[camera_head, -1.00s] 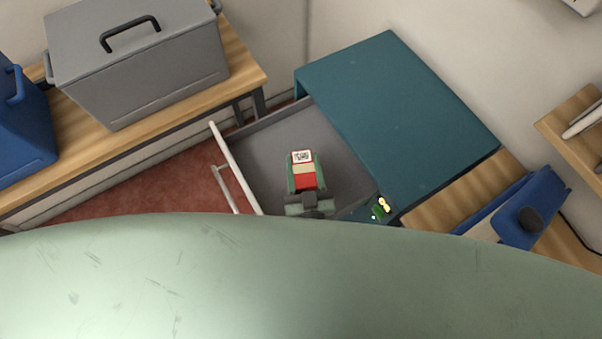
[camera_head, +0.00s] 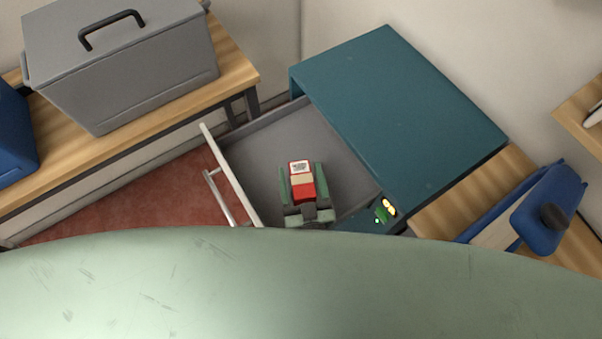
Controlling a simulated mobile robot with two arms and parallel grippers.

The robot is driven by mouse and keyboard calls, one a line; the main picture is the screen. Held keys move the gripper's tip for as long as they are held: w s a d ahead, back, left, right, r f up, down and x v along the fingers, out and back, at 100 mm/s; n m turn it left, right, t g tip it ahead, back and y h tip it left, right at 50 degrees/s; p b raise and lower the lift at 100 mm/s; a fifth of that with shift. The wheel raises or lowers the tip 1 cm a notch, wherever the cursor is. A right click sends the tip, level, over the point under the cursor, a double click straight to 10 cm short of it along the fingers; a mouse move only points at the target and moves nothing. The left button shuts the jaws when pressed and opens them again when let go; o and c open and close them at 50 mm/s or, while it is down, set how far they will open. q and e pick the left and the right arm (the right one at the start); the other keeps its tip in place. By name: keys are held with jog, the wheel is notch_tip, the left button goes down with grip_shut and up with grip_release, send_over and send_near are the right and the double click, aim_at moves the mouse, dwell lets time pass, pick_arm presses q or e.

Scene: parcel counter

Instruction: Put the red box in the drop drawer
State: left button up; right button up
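The red box (camera_head: 302,187) has a beige band and a white label with a dark printed code. It is in the pulled-out grey drop drawer (camera_head: 262,155) of the teal cabinet (camera_head: 400,110), towards the drawer's near side. My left gripper (camera_head: 302,177) reaches into the drawer from the near side. Its green fingers stand spread on either side of the box, and the gripper looks open. The box's underside is hidden, but it appears to rest on the drawer floor. My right gripper is not in view.
The drawer front with its white handle (camera_head: 219,190) faces left over a red floor. A grey lidded bin (camera_head: 125,65) and a blue container (camera_head: 14,135) stand on the wooden bench at left. A blue device (camera_head: 540,215) sits at right. My pale green body fills the bottom.

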aim_at(306, 199)
pick_arm(q)
jog(key=shift+r, duration=0.1)
jog(key=shift+s+r, duration=0.1)
jog(key=shift+r, duration=0.05)
jog(key=v, duration=1.1)
jog(key=shift+s+p, duration=0.2)
jog(key=shift+p, duration=0.2)
jog(key=shift+s, duration=0.2)
